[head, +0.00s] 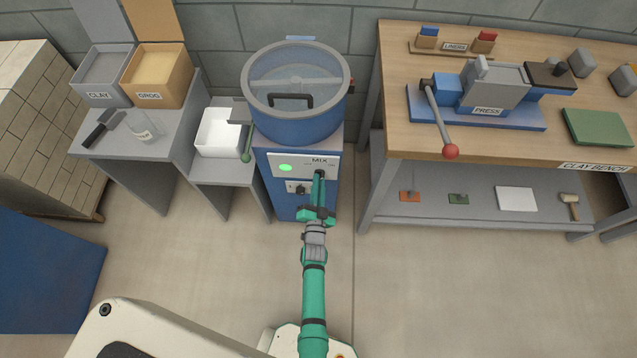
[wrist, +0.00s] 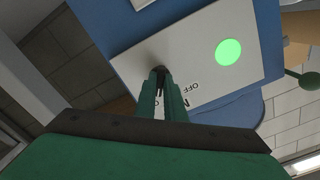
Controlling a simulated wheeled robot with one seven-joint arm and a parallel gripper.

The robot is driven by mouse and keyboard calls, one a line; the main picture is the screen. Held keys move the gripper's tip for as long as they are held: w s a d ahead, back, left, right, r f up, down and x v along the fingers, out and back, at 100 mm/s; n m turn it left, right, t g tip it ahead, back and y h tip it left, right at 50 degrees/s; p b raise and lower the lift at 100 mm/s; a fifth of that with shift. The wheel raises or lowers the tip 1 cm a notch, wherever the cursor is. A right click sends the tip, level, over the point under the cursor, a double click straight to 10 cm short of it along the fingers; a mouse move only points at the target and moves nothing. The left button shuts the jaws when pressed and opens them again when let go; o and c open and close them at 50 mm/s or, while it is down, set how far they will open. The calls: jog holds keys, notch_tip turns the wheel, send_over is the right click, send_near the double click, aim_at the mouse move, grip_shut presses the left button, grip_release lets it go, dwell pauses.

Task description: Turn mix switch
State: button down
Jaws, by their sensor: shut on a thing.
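The blue mixer (head: 297,128) has a pale front panel (head: 296,160) lettered MIX, with a lit green lamp (head: 285,168). My gripper (head: 319,174) reaches up to the right part of this panel, its fingers closed together. In the wrist view, the fingers (wrist: 161,82) are shut on the small dark mix switch (wrist: 159,69), which is mostly hidden between them. The panel there shows the green lamp (wrist: 229,52) lit and the word OFF beside the fingers. The switch's exact angle is hard to tell.
Another dark knob (head: 299,189) sits lower on the mixer front. A white bin (head: 221,133) and a green-knobbed lever (head: 247,154) are to the left. The clay bench (head: 400,60) with a press (head: 495,88) stands to the right. The floor in front is clear.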

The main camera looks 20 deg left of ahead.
jog(key=c, duration=1.8)
grip_release()
jog(key=shift+c, duration=0.2)
jog(key=v, duration=1.1)
jog(key=s+d+r+n+h, duration=0.1)
jog(key=s+d+r, duration=0.3)
jog(key=s+r, duration=0.4)
jog(key=s+d+r+n+g+h, duration=0.1)
jog(key=s+d+r+h, duration=0.1)
jog(key=s+d+r, duration=0.3)
jog(key=s+d+r+n+g+h, duration=0.1)
jog(key=s+d+r, duration=0.4)
jog(key=s+r, duration=0.6)
jog(key=shift+s+r+n+h, duration=0.35)
jog(key=shift+n+h, duration=0.15)
